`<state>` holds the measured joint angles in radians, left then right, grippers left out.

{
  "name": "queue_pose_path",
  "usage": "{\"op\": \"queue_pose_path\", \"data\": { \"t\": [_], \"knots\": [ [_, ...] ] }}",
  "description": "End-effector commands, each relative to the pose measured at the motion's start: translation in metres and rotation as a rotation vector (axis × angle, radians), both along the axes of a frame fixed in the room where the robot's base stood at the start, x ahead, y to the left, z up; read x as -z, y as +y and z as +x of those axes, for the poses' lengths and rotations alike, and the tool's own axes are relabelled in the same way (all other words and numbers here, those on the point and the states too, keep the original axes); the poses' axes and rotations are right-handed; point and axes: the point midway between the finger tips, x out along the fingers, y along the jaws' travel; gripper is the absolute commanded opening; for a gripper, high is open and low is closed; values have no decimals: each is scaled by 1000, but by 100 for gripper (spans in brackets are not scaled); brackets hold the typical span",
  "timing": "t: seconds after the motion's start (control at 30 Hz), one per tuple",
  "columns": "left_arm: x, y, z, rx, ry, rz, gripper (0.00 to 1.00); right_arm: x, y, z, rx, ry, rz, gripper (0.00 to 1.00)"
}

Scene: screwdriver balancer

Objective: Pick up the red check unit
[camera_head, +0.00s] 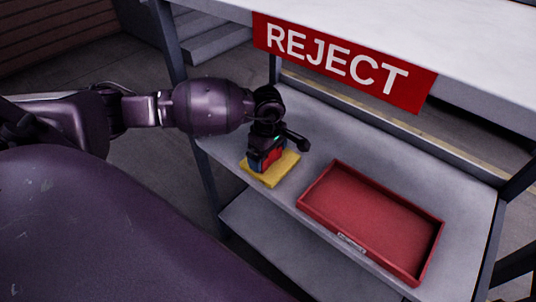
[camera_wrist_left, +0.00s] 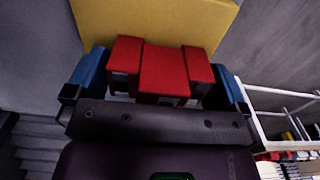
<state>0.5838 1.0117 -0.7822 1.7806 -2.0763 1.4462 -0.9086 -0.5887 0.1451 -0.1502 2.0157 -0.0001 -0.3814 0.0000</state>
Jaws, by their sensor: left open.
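The red check unit (camera_wrist_left: 165,72) shows in the left wrist view as red blocks between the two blue fingertips of my left gripper (camera_wrist_left: 160,85). The gripper is open, with a finger on each side of the unit; I cannot tell whether either finger touches it. The unit is over a yellow pad (camera_wrist_left: 150,20). In the head view my left gripper (camera_head: 265,158) points down over the yellow pad (camera_head: 270,178) on the shelf, and hides most of the red unit (camera_head: 275,156). My right gripper is not in view.
A red tray (camera_head: 372,220), empty, sits on the grey shelf (camera_head: 465,205) to the right of the pad. A post (camera_head: 170,45) stands left of the shelf.

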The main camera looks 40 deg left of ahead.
Motion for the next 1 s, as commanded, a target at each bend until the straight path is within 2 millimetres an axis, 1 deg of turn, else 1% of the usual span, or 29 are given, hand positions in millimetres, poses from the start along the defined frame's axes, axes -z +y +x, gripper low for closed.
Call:
{"op": "queue_pose_path", "data": {
  "t": [0.17,0.4,0.63,0.73,0.87,1.0],
  "knots": [
    [-1,0,0,0,-1,0,100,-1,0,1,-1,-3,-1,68],
    [-1,0,0,0,-1,0,63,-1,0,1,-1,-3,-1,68],
    [-2,0,1,0,-1,0,63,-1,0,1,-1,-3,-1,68],
    [-8,0,1,0,-3,1,63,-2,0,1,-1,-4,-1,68],
    [-27,0,1,1,-5,2,63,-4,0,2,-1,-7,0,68],
    [-53,1,1,1,-5,3,63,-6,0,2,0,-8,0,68]
  ]
}}
